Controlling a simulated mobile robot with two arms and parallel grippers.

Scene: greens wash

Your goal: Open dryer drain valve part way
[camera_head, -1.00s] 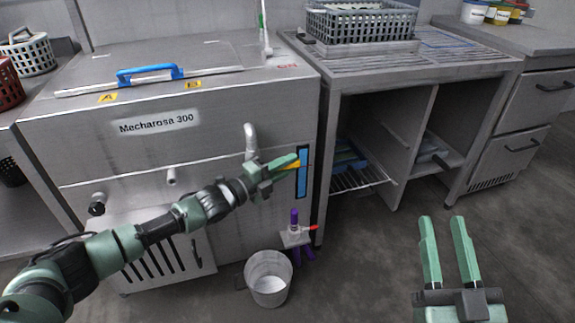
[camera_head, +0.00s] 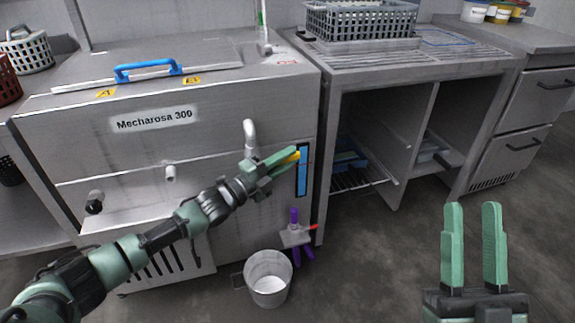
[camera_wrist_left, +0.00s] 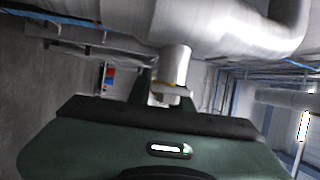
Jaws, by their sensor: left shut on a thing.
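The dryer is the large steel machine labelled Mecharosa 300 (camera_head: 155,120). A bent metal drain pipe (camera_head: 250,134) comes out of its front. My left gripper (camera_head: 288,158) is just below and right of this pipe, shut on a yellow part, seemingly the valve lever (camera_head: 297,154). The fingers hide most of the lever, so its angle is hard to tell. In the left wrist view, the curved pipe (camera_wrist_left: 245,25) leads to a metal valve body (camera_wrist_left: 172,68) with a yellowish ring, just past my gripper. My right gripper (camera_head: 473,208) is open and empty over the floor.
A blue gauge strip (camera_head: 302,175) is right beside the left fingertips. A white bucket (camera_head: 268,285) stands on the floor below. A purple-handled tool (camera_head: 294,218) hangs on the dryer front. The steel rack table (camera_head: 330,68) stands to the right. Floor between is clear.

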